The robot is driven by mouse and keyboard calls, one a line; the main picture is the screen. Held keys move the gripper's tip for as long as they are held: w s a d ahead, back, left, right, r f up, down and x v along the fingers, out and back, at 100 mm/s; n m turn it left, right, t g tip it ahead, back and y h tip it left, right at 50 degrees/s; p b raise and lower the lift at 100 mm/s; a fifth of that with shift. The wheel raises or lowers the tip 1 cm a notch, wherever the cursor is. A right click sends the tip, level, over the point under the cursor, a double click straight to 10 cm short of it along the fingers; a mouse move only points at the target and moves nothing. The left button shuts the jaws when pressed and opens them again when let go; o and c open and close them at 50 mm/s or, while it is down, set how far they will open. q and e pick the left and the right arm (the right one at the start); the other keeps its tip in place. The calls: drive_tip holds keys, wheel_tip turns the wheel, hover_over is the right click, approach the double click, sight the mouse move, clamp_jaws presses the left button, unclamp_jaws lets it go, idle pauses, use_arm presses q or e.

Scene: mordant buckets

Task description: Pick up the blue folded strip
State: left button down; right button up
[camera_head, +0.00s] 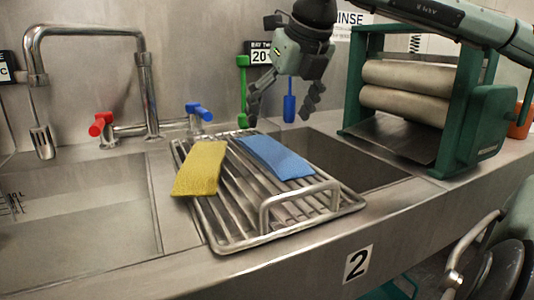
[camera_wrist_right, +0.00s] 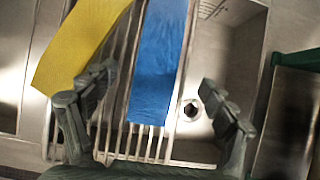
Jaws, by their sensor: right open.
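The blue folded strip (camera_head: 274,157) lies flat on a metal wire rack (camera_head: 290,212), toward its right side. In the right wrist view the strip (camera_wrist_right: 158,65) runs down between my open fingers. My right gripper (camera_head: 283,103) is open and empty, above and behind the strip's far end in the head view. It also shows in the right wrist view (camera_wrist_right: 155,105), with one finger on each side of the strip and apart from it. My left gripper is not in view.
A yellow folded strip (camera_head: 200,168) lies on the rack left of the blue one. A green roller wringer (camera_head: 415,95) stands at right. A tap (camera_head: 150,95) with red and blue handles is at left. Sink basins (camera_head: 75,215) flank the rack.

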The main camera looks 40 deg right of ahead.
sight(269, 148)
drive_tip(key=x, duration=0.7)
drive_tip(key=shift+s+f, duration=0.15)
drive_tip(key=shift+f, duration=0.1)
drive_tip(key=shift+c, duration=0.3)
drive_tip(key=c, duration=1.2)
